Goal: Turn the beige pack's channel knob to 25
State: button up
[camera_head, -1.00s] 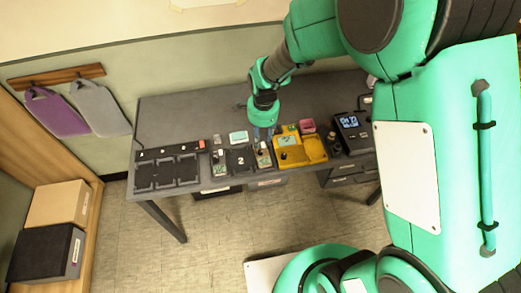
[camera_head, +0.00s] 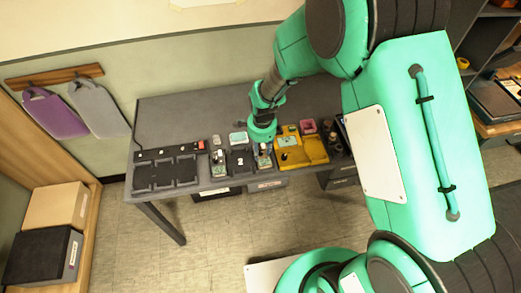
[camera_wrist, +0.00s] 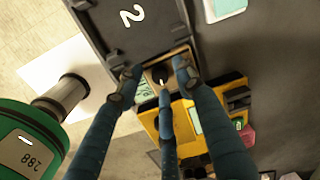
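The beige pack (camera_head: 264,158) stands on the table between the black tray marked 2 and the yellow tray, partly hidden under my wrist. In the wrist view its beige rim (camera_wrist: 177,53) and part of its green label (camera_wrist: 146,90) show. Its dark channel knob (camera_wrist: 158,75) lies between my fingers. My gripper (camera_wrist: 157,80) is over the pack, its blue fingers spread around the knob with visible gaps. I cannot tell whether any finger touches it. The knob's pointer and the channel numbers are not readable. In the head view my fingers are mostly hidden beneath my green wrist (camera_head: 262,132).
The black tray marked 2 (camera_wrist: 109,27) adjoins the pack, and the yellow tray (camera_head: 313,157) is on its right. Another pack (camera_head: 219,169) stands left of tray 2. A black rack (camera_head: 165,171) fills the table's left part. The table's back left (camera_head: 175,115) is clear.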

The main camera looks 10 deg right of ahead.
jog(key=shift+c, duration=0.5)
grip_shut()
jog(key=shift+n, duration=0.4)
jog(key=n+p, duration=0.1)
jog(key=n, duration=0.2)
jog(key=shift+r+p, duration=0.1)
jog(key=shift+p, duration=0.3)
jog(key=shift+n+p, duration=0.35)
jog(key=shift+n, duration=1.25)
